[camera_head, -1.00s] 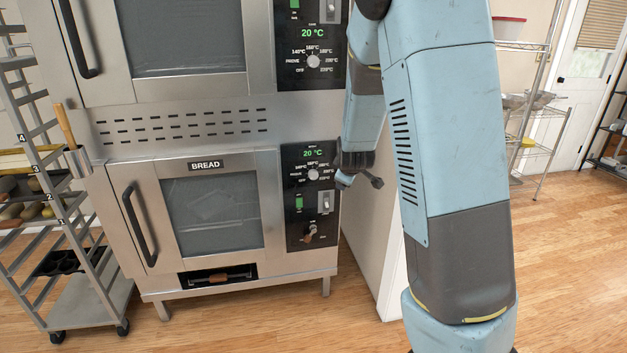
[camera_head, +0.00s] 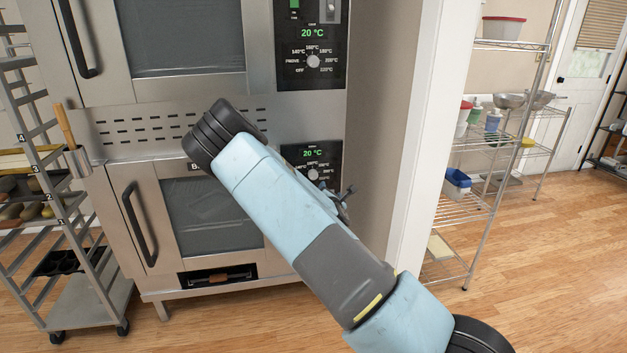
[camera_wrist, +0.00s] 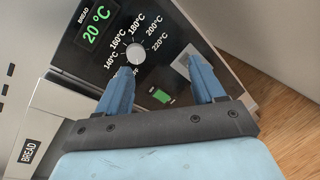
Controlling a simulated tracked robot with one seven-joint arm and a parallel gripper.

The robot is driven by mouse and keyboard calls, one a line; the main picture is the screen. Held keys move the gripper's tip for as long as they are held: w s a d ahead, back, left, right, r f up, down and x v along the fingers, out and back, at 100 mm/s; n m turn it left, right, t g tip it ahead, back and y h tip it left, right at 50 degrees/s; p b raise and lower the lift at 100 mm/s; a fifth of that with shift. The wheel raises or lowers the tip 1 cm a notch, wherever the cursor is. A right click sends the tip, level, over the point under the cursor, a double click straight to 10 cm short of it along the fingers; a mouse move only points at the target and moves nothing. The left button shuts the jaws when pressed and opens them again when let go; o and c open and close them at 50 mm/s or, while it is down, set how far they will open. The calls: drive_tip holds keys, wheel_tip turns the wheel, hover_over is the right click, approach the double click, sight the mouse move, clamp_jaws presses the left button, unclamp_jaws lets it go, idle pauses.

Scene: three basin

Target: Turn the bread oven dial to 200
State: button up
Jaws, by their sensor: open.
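The bread oven (camera_head: 132,190) is the lower oven in the head view. Its dial (camera_head: 313,175) is a small pale knob on the black control panel, and the green display (camera_head: 312,153) above reads 20 °C. In the wrist view the dial (camera_wrist: 135,53) is ringed by marks from 140 to 220 °C; which mark it points to is too small to tell. My gripper (camera_wrist: 158,64) is open and empty, with two blue fingers. Its left fingertip appears just below the dial and its right one beside a switch; contact cannot be told. In the head view my gripper (camera_head: 340,203) is partly hidden by my arm.
The upper oven (camera_head: 190,35) has a similar dial (camera_head: 313,61). Below the bread dial is a green switch (camera_wrist: 160,96). A tray rack (camera_head: 75,230) stands left, and a white wall edge (camera_head: 420,130) and wire shelves (camera_head: 470,210) stand right.

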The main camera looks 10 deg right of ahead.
sight(314, 177)
drive_tip(key=w+a+n+y, duration=0.1)
drive_tip(key=w+n, duration=0.1)
drive_tip(key=w, duration=0.3)
drive_tip(key=w+a+f+n+t, duration=0.1)
drive_tip(key=w+n, duration=0.1)
drive_tip(key=w, duration=0.3)
drive_tip(key=w+a+f+n+t+y, duration=0.1)
drive_tip(key=w+n, duration=0.1)
drive_tip(key=w, duration=0.3)
drive_tip(key=shift+y, duration=0.3)
drive_tip(key=shift+c, duration=0.3)
drive_tip(key=shift+s+d, duration=0.1)
drive_tip(key=c, duration=1)
